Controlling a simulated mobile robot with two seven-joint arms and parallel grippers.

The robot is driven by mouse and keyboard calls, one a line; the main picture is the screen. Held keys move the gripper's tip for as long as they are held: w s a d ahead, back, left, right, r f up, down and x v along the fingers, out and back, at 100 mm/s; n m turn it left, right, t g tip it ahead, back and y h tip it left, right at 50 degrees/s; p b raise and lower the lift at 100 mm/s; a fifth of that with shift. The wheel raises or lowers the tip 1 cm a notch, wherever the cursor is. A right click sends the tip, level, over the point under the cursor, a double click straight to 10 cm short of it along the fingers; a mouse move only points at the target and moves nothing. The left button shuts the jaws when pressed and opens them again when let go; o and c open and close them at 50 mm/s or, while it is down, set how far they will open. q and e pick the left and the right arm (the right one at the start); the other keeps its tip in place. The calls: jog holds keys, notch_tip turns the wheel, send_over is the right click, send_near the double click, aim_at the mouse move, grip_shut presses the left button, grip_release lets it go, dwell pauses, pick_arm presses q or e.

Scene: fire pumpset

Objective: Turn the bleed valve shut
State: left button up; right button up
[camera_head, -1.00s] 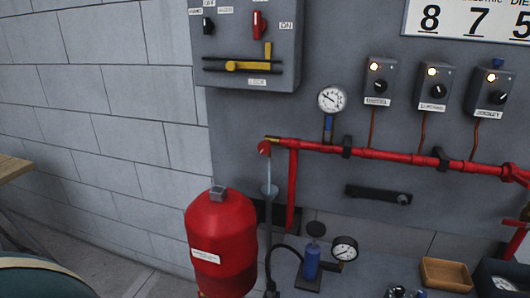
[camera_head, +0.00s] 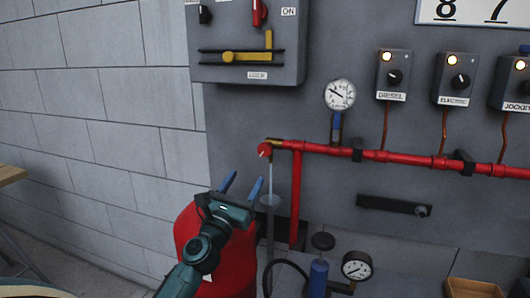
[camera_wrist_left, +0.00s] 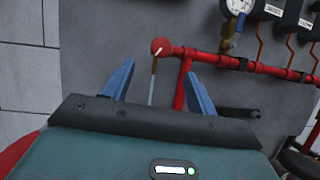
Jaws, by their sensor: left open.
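The bleed valve is most likely the small round red knob (camera_head: 264,149) on a brass fitting at the left end of the red pipe. It also shows in the left wrist view (camera_wrist_left: 161,46), with a pale mark on its face. My left gripper (camera_head: 242,184) is open and empty, below and left of the knob in the head view. In the left wrist view the knob appears beyond and between its blue fingers (camera_wrist_left: 159,72), apart from them. My right gripper is out of view.
A red tank (camera_head: 187,225) stands behind my left arm. A pressure gauge (camera_head: 340,95) with a blue-handled valve (camera_head: 336,122) sits on the red pipe (camera_head: 400,158). A grey control box (camera_head: 225,70) hangs above the knob. A blue hand pump (camera_head: 318,275) stands lower right.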

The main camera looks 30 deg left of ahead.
aim_at(263, 151)
pick_arm(q)
jog(key=x, duration=1.2)
jog(key=shift+w+d+p, duration=0.1)
jog(key=shift+w+p, duration=0.2)
jog(key=shift+w, duration=0.05)
jog(key=shift+c, duration=0.5)
jog(key=c, duration=0.9)
